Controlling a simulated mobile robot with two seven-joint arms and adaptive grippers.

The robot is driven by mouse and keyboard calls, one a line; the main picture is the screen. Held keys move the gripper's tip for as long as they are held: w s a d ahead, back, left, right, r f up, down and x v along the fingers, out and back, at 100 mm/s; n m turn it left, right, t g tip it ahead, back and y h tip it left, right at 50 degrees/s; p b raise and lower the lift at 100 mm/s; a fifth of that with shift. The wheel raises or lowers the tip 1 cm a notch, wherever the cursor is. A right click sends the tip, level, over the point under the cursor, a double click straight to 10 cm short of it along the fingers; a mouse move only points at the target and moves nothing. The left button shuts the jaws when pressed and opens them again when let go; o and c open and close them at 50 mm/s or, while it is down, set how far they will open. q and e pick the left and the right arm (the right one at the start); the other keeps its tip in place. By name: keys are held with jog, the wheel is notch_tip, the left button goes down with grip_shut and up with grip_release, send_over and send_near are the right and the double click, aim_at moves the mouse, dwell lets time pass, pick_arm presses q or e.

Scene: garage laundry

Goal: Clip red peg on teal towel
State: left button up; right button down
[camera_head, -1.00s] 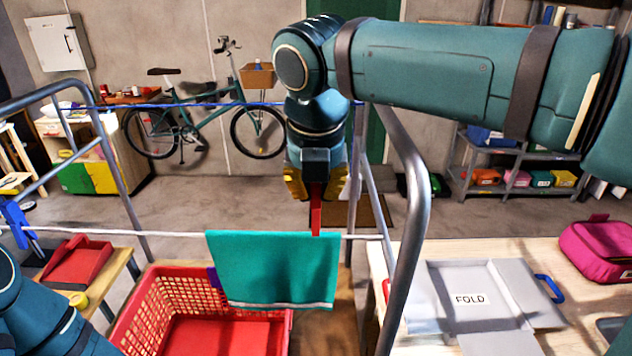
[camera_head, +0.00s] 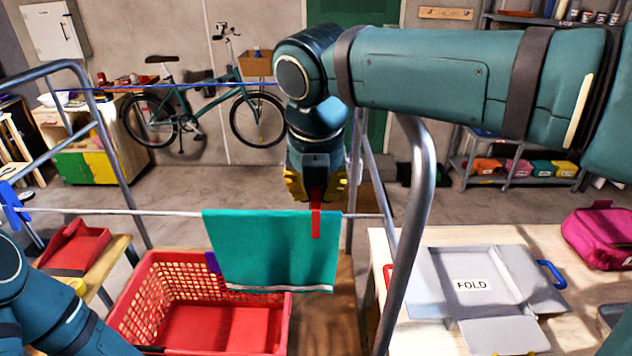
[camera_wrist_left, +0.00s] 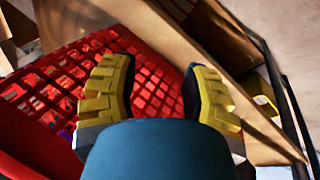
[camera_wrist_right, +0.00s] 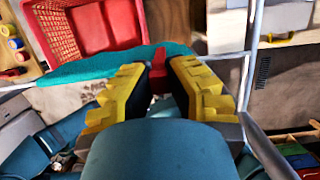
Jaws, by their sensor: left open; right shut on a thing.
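The teal towel (camera_head: 270,255) hangs over the white line of the drying rack in the head view. The red peg (camera_head: 316,218) is upright at the towel's top right edge, its lower part in front of the cloth. My right gripper (camera_head: 316,188) is shut on the peg's upper part, just above the line. In the right wrist view the red peg (camera_wrist_right: 158,62) sits between the yellow fingers beside the towel (camera_wrist_right: 110,68). Whether the peg grips the cloth cannot be told. My left gripper (camera_wrist_left: 160,95) is open and empty near the red basket.
The red basket (camera_head: 125,310) stands below the towel. A blue peg (camera_head: 12,205) is on the line's left end. The rack's metal post (camera_head: 412,230) rises right of the towel. A grey folding board (camera_head: 440,290) lies on the table at right.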

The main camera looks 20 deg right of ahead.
jog(key=shift+f, duration=0.3)
jog(key=c, duration=1)
grip_release()
jog(key=shift+s+r, duration=0.1)
jog(key=shift+r, duration=0.15)
